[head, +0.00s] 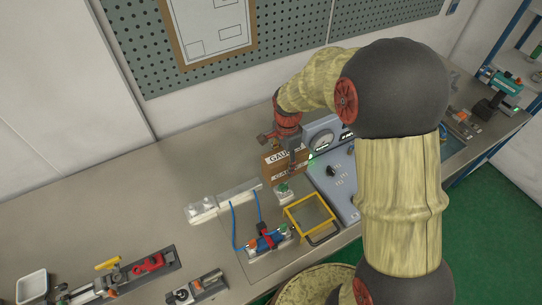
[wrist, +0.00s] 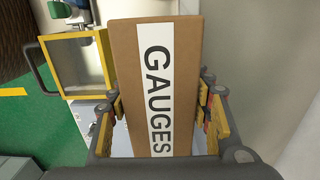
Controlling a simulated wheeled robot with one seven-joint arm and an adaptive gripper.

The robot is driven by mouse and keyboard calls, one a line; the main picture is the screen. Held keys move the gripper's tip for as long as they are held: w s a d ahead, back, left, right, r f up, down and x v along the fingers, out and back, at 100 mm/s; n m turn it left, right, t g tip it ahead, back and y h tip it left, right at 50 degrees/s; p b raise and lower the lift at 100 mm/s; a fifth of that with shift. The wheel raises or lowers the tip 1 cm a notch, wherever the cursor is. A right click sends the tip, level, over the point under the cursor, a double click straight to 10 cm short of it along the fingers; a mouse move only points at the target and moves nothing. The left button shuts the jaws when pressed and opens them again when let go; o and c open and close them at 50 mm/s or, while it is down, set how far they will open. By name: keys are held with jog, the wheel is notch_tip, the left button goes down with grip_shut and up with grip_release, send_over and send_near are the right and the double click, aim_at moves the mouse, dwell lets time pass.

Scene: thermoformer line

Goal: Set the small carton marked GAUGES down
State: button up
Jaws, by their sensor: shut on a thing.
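The small brown carton marked GAUGES (wrist: 128,60) fills the middle of the wrist view, with its white label facing the camera. My gripper (wrist: 160,110) has a finger on each side of the carton and is shut on it. In the head view the carton (head: 272,171) is at the bench's middle, beside the grey gauge panel, with my gripper (head: 290,150) at its upper right. I cannot tell whether the carton's underside touches the bench.
The grey bench (head: 150,205) is clear to the left of the carton. A yellow frame (head: 310,216), a green-topped device (head: 283,190) and a blue-tubed fixture (head: 267,240) stand close in front. The gauge panel (head: 338,182) is right of it. A pegboard wall is behind.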

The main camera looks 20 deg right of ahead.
jog(key=w+a+f, duration=0.1)
jog(key=w+f, duration=0.2)
jog(key=w, duration=0.1)
jog(key=w+a+f, duration=0.2)
jog(key=w+f, duration=0.1)
jog(key=w, duration=0.1)
jog(key=w+a+f, duration=0.1)
jog(key=w+f, duration=0.2)
jog(key=w, duration=0.1)
jog(key=shift+w+a+f, duration=0.15)
jog(key=shift+w+f, duration=0.2)
jog(key=shift+w+f+b, duration=0.1)
jog(key=shift+f+b, duration=0.2)
jog(key=shift+f, duration=1.2)
jog(key=shift+f, duration=0.15)
jog(key=o, duration=1.4)
jog(key=shift+o, duration=0.4)
